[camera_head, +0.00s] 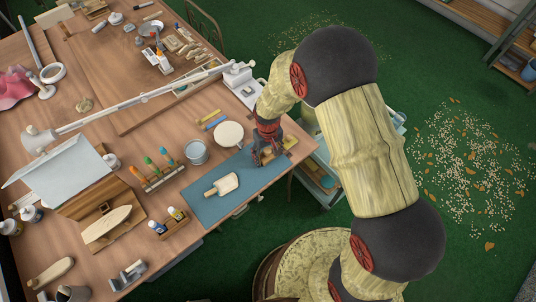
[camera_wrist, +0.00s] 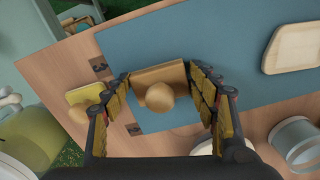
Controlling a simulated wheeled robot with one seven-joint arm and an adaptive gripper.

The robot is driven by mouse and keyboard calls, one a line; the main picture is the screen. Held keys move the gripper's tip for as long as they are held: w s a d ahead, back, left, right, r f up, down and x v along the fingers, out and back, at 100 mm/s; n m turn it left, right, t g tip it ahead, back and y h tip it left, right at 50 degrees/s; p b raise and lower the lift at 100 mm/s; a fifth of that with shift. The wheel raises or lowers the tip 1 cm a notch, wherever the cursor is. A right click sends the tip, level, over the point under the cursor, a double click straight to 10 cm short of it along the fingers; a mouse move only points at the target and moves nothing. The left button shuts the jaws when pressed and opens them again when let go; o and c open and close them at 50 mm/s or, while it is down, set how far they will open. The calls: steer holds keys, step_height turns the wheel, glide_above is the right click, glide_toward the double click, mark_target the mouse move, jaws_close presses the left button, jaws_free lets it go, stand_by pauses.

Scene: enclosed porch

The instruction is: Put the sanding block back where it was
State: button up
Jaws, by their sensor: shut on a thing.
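My gripper (camera_wrist: 160,74) is shut on the sanding block (camera_wrist: 150,76), a tan wooden block with a round knob. In the wrist view the block lies between the two fingers, over the end of the blue mat (camera_wrist: 225,60). I cannot tell whether it touches the mat. In the head view my gripper (camera_head: 266,156) is low over the right end of the mat (camera_head: 209,208) and hides most of the block.
A yellow knobbed piece (camera_wrist: 86,94) lies left of my gripper in the wrist view. A pale paddle-shaped board (camera_head: 222,185) lies on the mat. A metal can (camera_head: 196,153) and a round pale disc (camera_head: 228,134) stand nearby. The table edge is close.

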steer(key=o, duration=1.1)
steer(key=shift+r, duration=0.1)
step_height(320, 180, up, 12)
steer(key=p, duration=0.3)
steer(key=shift+r, duration=0.15)
step_height(320, 180, up, 8)
steer(key=t, duration=0.1)
glide_above(268, 151)
steer(key=d, duration=0.3)
steer(key=s+d+r+m+t, duration=0.1)
steer(key=s+d+r, duration=0.15)
steer(key=r, duration=0.35)
steer(key=s+d+r+m+t, duration=0.1)
steer(key=s+d+r, duration=0.15)
steer(key=r, duration=0.35)
steer(key=s+d+r+t, duration=0.1)
steer(key=s+d+r, duration=0.1)
steer(key=s, duration=0.3)
steer(key=s+d+r+m, duration=0.1)
steer(key=s+d+r, duration=0.1)
steer(key=s+r, duration=0.2)
steer(key=s+d+r+t, duration=0.1)
steer(key=s+d+r, duration=0.1)
steer(key=s, duration=0.3)
steer(key=shift+s+r+m+t, duration=0.15)
steer(key=shift+s+r+m, duration=0.05)
steer(key=shift+r, duration=0.25)
steer(key=shift+s+r+m+t, duration=0.15)
steer(key=shift+s+r+m, duration=0.05)
steer(key=shift+r, duration=0.25)
